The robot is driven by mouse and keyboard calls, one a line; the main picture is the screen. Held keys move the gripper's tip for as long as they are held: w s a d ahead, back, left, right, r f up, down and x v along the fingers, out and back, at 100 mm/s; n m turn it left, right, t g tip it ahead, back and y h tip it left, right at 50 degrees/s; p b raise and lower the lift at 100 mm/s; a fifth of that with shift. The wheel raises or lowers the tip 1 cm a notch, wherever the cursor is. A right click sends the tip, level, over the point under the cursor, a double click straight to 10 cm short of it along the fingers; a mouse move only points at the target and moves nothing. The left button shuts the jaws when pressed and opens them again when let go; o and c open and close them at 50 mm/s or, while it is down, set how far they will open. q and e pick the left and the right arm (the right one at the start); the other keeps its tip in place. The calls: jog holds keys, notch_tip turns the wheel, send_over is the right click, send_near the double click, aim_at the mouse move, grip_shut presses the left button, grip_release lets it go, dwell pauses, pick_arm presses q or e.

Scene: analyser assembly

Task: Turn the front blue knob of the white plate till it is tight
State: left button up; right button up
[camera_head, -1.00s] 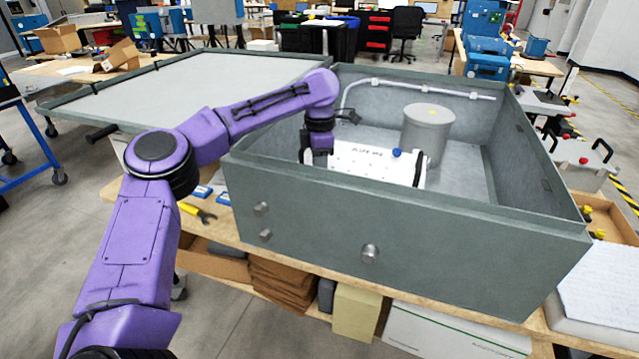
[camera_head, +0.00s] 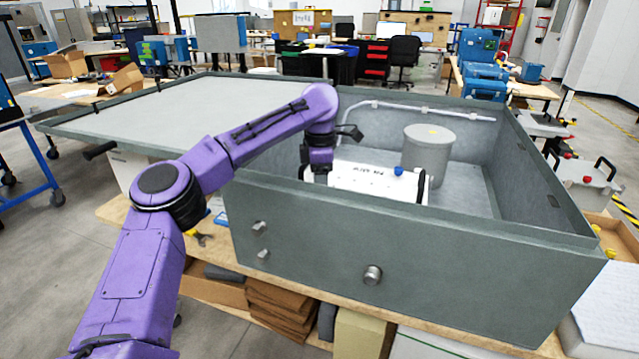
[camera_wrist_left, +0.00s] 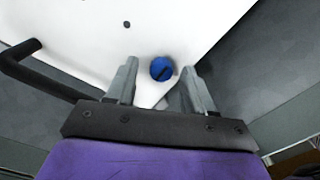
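The white plate (camera_head: 370,181) lies inside the large grey open-topped box. In the head view one blue knob (camera_head: 398,171) shows at the plate's right part. My left gripper (camera_head: 318,176) points down at the plate's left end, and its fingertips are hidden behind the box's front wall. In the left wrist view a slotted blue knob (camera_wrist_left: 162,68) sits near a corner of the white plate (camera_wrist_left: 95,35). My left gripper (camera_wrist_left: 160,82) is open there, with a finger to each side of this knob and gaps between. My right gripper is not in view.
The grey box's front wall (camera_head: 320,240) stands close before the plate. A grey cylinder (camera_head: 428,152) stands behind the plate, and a pipe (camera_head: 420,112) runs along the back wall.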

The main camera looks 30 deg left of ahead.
pick_arm(q)
notch_tip(320, 180, up, 10)
jog(key=p, duration=0.1)
jog(key=shift+r+p, duration=0.25)
jog(key=shift+p, duration=0.15)
dwell(0.4)
